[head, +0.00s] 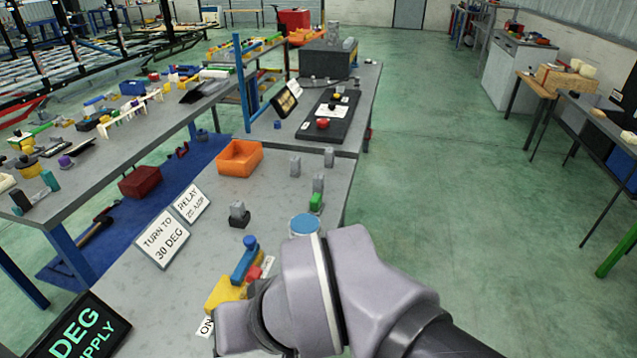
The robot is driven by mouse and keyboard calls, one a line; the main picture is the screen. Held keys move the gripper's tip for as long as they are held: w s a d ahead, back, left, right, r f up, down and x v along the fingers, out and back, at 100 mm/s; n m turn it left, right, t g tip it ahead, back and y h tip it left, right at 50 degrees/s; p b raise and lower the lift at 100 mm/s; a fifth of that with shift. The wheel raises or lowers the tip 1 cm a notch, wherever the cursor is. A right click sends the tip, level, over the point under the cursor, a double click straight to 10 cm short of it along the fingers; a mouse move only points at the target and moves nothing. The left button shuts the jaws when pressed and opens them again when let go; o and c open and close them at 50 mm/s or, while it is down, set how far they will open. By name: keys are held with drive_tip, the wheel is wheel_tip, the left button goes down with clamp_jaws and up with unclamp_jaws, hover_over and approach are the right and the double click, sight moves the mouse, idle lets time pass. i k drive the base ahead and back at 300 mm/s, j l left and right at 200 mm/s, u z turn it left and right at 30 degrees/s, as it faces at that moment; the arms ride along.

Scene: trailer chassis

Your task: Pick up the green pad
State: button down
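A small green block (316,203) stands near the right edge of the near grey table (278,203), just behind a round blue disc (305,225). It is the green thing closest to my arm and may be the green pad; its shape is too small to be sure. A grey block (318,183) stands directly behind it. My arm's grey links fill the lower middle of the head view, in front of the disc. My gripper is not visible, so what it holds cannot be seen.
An orange bin (240,158), a grey-and-black knob (238,214) and signs reading "TURN TO 30 DEG" (162,239) and "RELAY" (191,203) are on the near table. A blue-handled lever (245,260) on a yellow base is beside my arm. Green floor (440,190) at right is clear.

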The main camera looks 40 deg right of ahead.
sight(316, 208)
drive_tip(key=z, duration=1.05)
drive_tip(key=u, duration=3.65)
drive_tip(key=z, duration=3.65)
drive_tip(key=i+l+u, duration=0.5)
drive_tip(key=u, duration=0.15)
drive_tip(key=i+l+u, duration=0.2)
drive_tip(key=l+u, duration=0.15)
drive_tip(key=i+l+u, duration=0.15)
drive_tip(key=l+u, duration=0.15)
drive_tip(key=i+l+u, duration=0.1)
drive_tip(key=l+u, duration=0.25)
drive_tip(key=l, duration=0.2)
